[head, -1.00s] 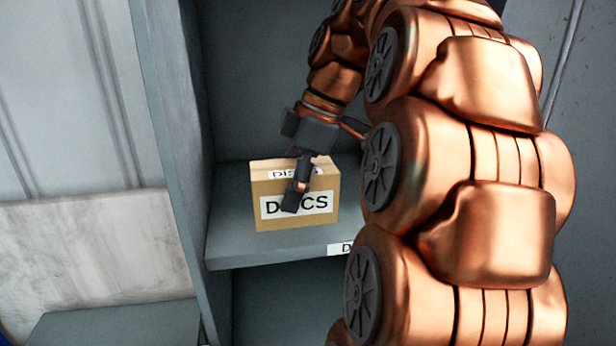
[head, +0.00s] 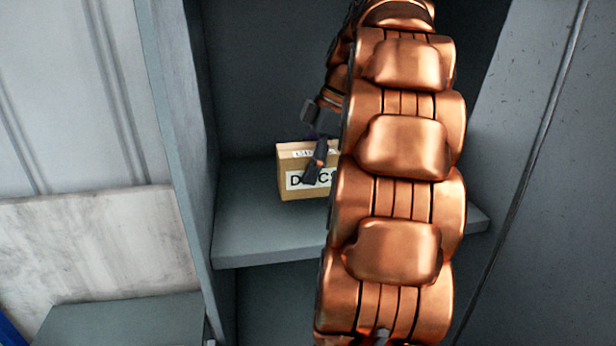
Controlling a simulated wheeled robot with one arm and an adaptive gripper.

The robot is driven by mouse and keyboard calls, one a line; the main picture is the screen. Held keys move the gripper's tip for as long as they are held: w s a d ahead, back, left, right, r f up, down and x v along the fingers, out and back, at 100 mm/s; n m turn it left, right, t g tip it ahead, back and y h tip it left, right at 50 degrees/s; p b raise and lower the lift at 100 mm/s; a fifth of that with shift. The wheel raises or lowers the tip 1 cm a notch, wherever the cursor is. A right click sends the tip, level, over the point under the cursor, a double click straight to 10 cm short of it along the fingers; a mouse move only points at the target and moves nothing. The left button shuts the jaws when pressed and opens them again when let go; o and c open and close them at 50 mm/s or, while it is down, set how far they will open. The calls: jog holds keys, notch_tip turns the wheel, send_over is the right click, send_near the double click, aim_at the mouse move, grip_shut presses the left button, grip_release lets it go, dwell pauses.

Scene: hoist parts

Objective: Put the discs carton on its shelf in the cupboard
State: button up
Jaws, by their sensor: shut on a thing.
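The discs carton (head: 296,162) is a small tan box with white labels reading DISCS on its top and front. It is inside the cupboard, over the shelf (head: 250,235). My gripper (head: 316,168) is shut on the carton, with one dark finger across its front. The carton's right side is hidden behind my copper arm. I cannot tell whether the carton's underside touches the shelf. The label on the shelf's front edge is hidden by my arm now.
The cupboard's left side wall (head: 170,130) stands close to the left of the carton. Bare shelf lies in front and to the left of it. A lower grey surface (head: 120,322) is at the bottom left, below a pale marbled panel (head: 95,245).

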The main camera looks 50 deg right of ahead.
jog(key=shift+w+d, duration=0.15)
jog(key=shift+d, duration=0.1)
jog(key=shift+d+f, duration=0.1)
jog(key=shift+f, duration=0.9)
jog(key=shift+f+p, duration=0.5)
jog(key=shift+f, duration=0.3)
jog(key=shift+f, duration=0.15)
jog(key=o, duration=1.5)
